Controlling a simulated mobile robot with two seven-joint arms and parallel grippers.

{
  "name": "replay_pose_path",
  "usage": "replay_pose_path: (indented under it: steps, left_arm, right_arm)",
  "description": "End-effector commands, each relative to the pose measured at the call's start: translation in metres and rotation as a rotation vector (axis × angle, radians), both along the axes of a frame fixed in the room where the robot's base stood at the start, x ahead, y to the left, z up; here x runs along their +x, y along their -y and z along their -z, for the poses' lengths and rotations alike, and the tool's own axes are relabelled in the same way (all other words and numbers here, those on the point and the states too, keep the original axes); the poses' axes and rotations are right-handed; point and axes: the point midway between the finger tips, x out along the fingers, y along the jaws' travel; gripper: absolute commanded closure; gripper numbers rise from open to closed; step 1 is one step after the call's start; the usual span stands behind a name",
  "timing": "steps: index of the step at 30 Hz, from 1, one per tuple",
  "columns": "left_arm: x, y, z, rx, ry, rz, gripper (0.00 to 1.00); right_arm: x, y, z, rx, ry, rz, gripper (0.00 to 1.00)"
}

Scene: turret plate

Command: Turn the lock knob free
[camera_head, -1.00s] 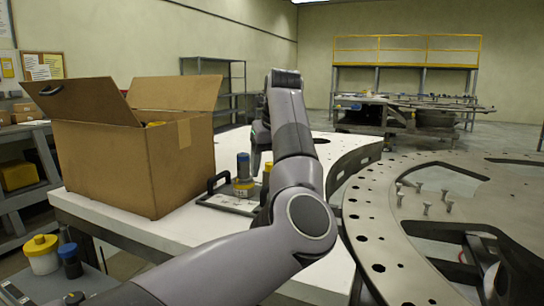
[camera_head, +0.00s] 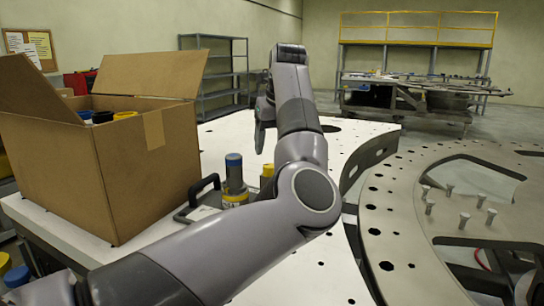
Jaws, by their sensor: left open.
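I cannot pick out a lock knob for certain. A dark fixture plate (camera_head: 190,214) with a black handle lies on the white table, partly hidden by my left arm. A grey post with a blue top (camera_head: 234,175) stands on it above a yellow base, and a yellow-topped part (camera_head: 267,171) is beside it. My left gripper (camera_head: 261,138) points downward above the white table, beyond the fixture, and looks clear of it. It is open, partly hidden behind my own wrist, with nothing visible in it. My right gripper is not in view.
An open cardboard box (camera_head: 150,175) holding several capped items stands left on the white table (camera_head: 225,135). The large grey turret plate (camera_head: 400,185), with holes, cutouts and several upright bolts (camera_head: 464,220), fills the right. A gantry (camera_head: 415,28) stands behind.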

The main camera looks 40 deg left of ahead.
Motion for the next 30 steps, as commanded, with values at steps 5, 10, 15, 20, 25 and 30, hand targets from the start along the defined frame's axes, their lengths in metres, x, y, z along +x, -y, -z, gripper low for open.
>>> replay_pose_path:
  steps: [5,10,15,20,25,30]
  left_arm:
    - [0.0,-0.001,0.002,0.0,-0.001,0.0,0.35]
    - [0.003,-0.008,0.021,0.0,-0.004,-0.002,0.35]
    - [0.008,-0.017,0.046,0.0,-0.003,-0.001,0.35]
    - [0.011,-0.023,0.061,0.0,-0.002,-0.001,0.35]
    - [0.012,-0.025,0.066,0.001,0.001,-0.001,0.35]
    - [0.012,-0.024,0.066,0.0,0.0,-0.001,0.35]
  right_arm:
    - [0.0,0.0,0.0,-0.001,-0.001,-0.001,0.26]
    - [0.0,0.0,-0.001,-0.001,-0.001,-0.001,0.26]
    - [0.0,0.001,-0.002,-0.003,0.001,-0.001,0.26]
    - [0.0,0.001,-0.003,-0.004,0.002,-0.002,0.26]
    - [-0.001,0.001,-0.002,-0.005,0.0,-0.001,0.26]
    - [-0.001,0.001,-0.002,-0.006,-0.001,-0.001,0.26]
